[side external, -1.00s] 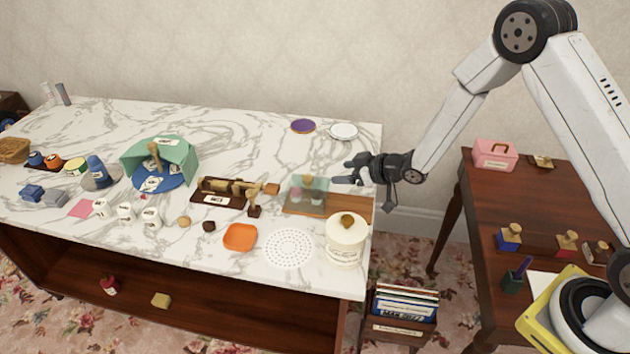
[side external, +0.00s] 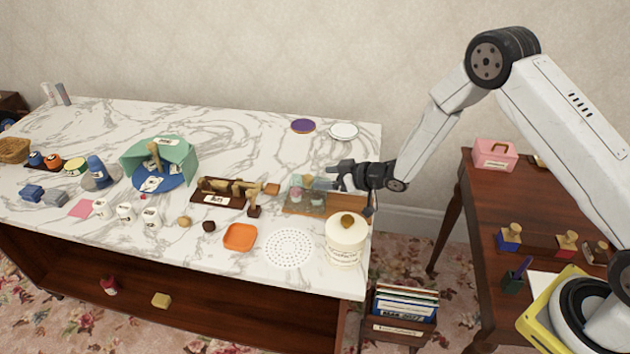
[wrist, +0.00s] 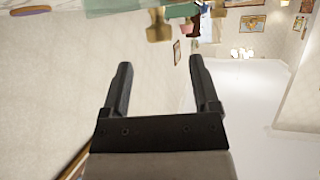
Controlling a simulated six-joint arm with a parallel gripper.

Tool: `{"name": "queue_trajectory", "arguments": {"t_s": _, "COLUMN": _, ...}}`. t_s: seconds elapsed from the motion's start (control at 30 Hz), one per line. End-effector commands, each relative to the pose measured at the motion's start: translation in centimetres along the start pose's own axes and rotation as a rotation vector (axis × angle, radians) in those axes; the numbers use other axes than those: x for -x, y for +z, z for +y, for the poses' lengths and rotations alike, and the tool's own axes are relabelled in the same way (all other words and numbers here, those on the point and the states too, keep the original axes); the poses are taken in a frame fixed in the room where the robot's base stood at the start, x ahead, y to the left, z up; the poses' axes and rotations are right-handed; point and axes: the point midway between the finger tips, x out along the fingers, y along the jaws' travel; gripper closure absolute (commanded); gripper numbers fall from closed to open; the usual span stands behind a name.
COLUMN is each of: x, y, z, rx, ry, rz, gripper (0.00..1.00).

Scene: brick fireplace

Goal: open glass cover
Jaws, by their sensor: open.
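The glass cover (side external: 302,181) is a clear box at the table's right side, over a wooden board (side external: 346,207). Small pink-topped items (side external: 296,194) show through or below it. A grey shape overlaps its right side, so I cannot tell whether the cover is tilted or touched. My gripper (side external: 331,176) is level beside the cover's right side, close to it, pointing left. In the wrist view, the two dark fingers (wrist: 158,62) stand wide apart with nothing between them. A tan knob-like piece (wrist: 158,25) shows beyond them; I cannot tell what it belongs to.
A cream lidded jar (side external: 346,242) stands just in front of the board. A wooden device (side external: 232,190) lies to the left, with an orange dish (side external: 240,238) and white perforated disc (side external: 289,248) in front. The marble behind the cover is mostly clear.

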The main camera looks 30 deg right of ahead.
Motion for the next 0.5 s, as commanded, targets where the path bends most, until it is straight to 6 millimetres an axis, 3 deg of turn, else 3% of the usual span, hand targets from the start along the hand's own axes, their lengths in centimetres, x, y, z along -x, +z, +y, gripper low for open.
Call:
{"name": "queue_trajectory", "arguments": {"t_s": 0.2, "x": -2.4, "y": 0.1, "z": -0.1, "rx": 0.001, "ry": 0.0, "rz": 0.0, "gripper": 0.22}}
{"name": "queue_trajectory", "arguments": {"t_s": 0.5, "x": -4.3, "y": 0.1, "z": 0.0, "rx": 0.0, "ry": 0.0, "rz": -0.001, "gripper": 0.22}}
